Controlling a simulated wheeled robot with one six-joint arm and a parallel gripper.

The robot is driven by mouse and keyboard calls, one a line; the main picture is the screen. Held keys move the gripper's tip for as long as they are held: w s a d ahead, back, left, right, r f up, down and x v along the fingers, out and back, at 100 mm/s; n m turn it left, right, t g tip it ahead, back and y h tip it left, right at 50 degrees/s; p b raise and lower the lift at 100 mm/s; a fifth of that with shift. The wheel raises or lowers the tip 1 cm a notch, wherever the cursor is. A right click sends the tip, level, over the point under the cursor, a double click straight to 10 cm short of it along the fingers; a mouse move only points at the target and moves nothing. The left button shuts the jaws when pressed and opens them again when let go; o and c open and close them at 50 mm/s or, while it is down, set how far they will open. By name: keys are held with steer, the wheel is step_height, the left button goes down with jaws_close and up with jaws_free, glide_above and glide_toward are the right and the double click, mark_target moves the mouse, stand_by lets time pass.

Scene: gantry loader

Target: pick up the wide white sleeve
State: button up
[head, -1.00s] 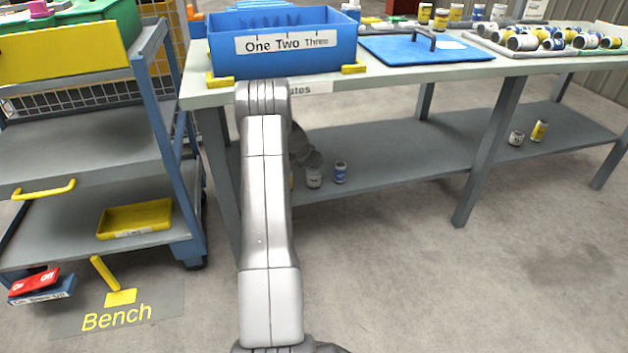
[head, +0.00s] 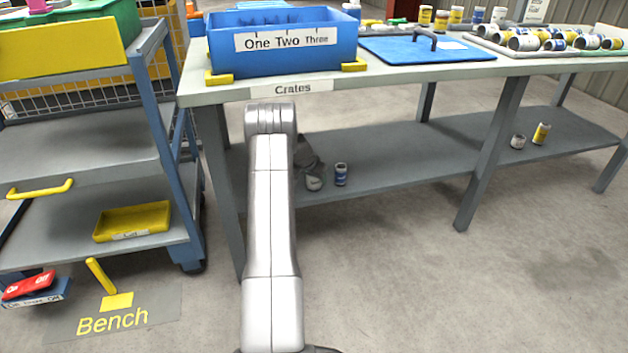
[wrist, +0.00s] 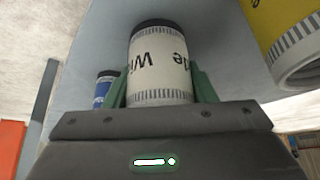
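The wide white sleeve (wrist: 158,68) has a dark rim, grey stripes and black lettering that reads partly as "Wide". In the wrist view it is between the two green fingers of my gripper (wrist: 160,88). The fingers lie close along both its sides; I cannot tell whether they press on it. In the head view the white sleeve (head: 313,184) shows low on the bench's lower shelf, partly covered by my dark gripper (head: 306,158). My arm hides part of the shelf there.
A blue-labelled sleeve (head: 341,174) stands just right of the white one. A yellow sleeve (wrist: 285,35) is close at the right in the wrist view. The bench top above holds a blue crate (head: 285,55).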

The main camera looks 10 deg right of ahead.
steer(key=c, duration=0.6)
steer(key=shift+r, duration=0.15)
